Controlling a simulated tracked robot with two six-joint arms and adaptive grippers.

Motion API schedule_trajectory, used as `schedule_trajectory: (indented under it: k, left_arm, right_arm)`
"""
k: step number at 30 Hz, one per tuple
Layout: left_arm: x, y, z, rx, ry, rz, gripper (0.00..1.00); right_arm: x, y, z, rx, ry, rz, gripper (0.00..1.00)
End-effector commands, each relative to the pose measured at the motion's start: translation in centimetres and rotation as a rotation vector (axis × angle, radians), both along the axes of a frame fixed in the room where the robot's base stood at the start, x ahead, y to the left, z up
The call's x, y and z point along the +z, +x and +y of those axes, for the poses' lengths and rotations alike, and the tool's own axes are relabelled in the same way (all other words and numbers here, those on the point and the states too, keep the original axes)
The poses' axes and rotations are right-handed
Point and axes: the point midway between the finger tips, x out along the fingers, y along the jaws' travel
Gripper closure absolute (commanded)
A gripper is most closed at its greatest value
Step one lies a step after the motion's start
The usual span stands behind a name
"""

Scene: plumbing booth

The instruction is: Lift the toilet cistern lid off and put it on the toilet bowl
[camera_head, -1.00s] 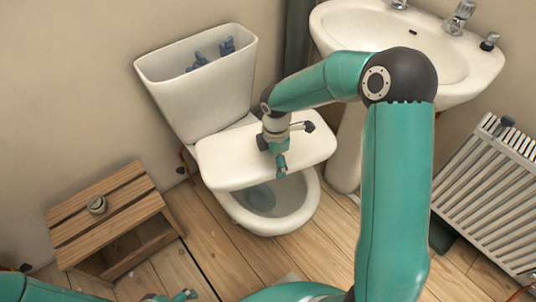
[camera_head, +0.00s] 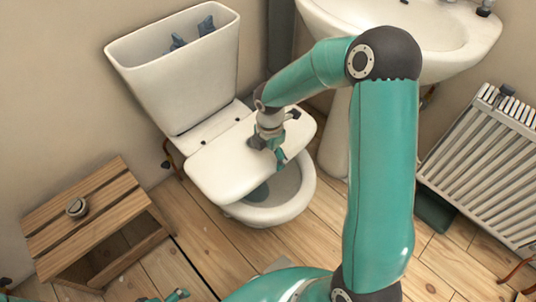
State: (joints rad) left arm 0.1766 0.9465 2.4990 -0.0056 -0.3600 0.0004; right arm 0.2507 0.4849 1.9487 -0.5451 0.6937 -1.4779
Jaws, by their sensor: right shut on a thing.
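The white cistern lid (camera_head: 222,166) lies across the rear part of the toilet bowl (camera_head: 297,190), slightly askew. I cannot tell whether it touches the bowl or hovers just above it. My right gripper (camera_head: 271,147) is shut on the lid near its middle, reaching from the right. The cistern (camera_head: 182,86) stands open behind, with blue-grey fittings (camera_head: 178,42) visible inside. The front opening of the bowl shows past the lid. A small part of my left gripper (camera_head: 178,296) shows at the bottom edge; its jaws are unclear.
A washbasin (camera_head: 440,50) on a pedestal is at the upper right. A white radiator (camera_head: 490,160) is at the right. Wooden floor is clear in front of the bowl.

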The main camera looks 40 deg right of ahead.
Motion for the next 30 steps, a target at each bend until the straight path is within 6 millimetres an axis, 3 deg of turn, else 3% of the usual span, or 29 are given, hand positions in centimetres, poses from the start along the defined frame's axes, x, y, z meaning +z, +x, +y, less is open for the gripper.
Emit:
schedule_trajectory:
  k: [16,30]
  left_arm:
    - [-4.5,0.0,0.0,0.000,0.000,0.000,0.00]
    - [-5.8,0.0,0.0,0.000,0.000,0.000,0.00]
  right_arm:
    - [-4.6,0.2,-0.1,-0.002,-0.001,-0.008,0.87]
    - [-6.6,0.2,-0.1,-0.001,-0.002,-0.008,0.87]
